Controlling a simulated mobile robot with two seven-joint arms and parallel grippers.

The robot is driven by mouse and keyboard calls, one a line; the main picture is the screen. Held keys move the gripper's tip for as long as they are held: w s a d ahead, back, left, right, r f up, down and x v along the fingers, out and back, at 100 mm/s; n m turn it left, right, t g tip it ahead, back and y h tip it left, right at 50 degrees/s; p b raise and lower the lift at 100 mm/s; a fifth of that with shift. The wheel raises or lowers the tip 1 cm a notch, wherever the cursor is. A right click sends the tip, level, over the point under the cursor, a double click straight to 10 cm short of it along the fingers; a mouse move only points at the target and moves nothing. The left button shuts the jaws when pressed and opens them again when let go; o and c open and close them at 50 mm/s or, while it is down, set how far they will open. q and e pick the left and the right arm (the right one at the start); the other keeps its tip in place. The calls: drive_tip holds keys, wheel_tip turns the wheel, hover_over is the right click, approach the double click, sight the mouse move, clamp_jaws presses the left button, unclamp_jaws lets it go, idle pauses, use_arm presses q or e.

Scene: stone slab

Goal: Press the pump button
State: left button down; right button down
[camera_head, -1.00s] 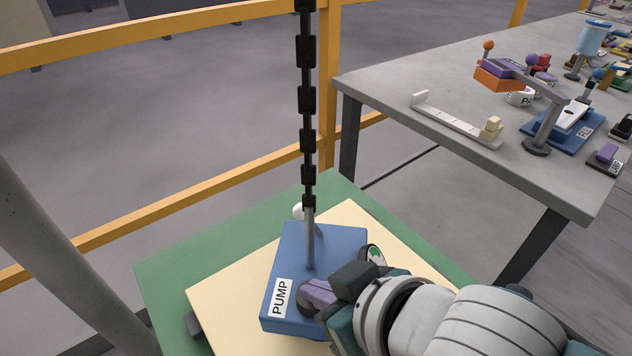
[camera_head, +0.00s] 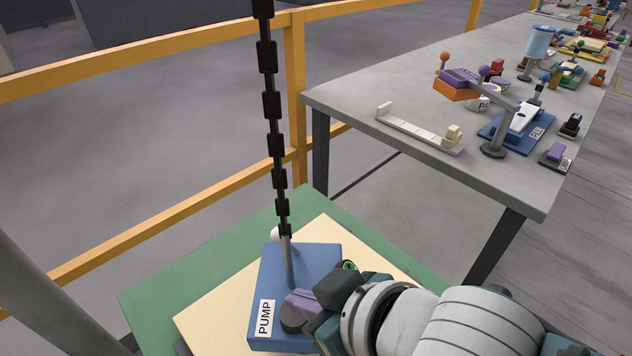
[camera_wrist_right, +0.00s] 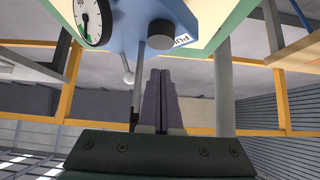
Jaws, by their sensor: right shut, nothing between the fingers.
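The blue pump box (camera_head: 318,258) carries a white PUMP label (camera_head: 265,319) on its near left part. A dark grey round button (camera_head: 291,322) sticks out beside the label, partly covered by my right gripper. The button also shows in the right wrist view (camera_wrist_right: 162,31). My right gripper (camera_head: 303,301) reaches in from the right, with its purple-grey fingers shut and empty. In the right wrist view its fingertips (camera_wrist_right: 160,72) point at the button, with a gap between them in the picture. In the head view they overlap it, so contact is unclear. My left gripper is out of view.
A black chain (camera_head: 272,105) hangs above a grey rod (camera_head: 290,264) on the box. A gauge (camera_wrist_right: 92,20) sits beside it. Below are a cream board (camera_head: 204,315) and green platform (camera_head: 150,300). Yellow railing (camera_head: 150,224) stands behind; a cluttered grey table (camera_head: 350,95) stands right.

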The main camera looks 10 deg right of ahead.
drive_tip(key=p+v, duration=0.1)
drive_tip(key=v, duration=0.7)
drive_tip(key=shift+s+d, duration=0.2)
drive_tip(key=shift+s, duration=0.05)
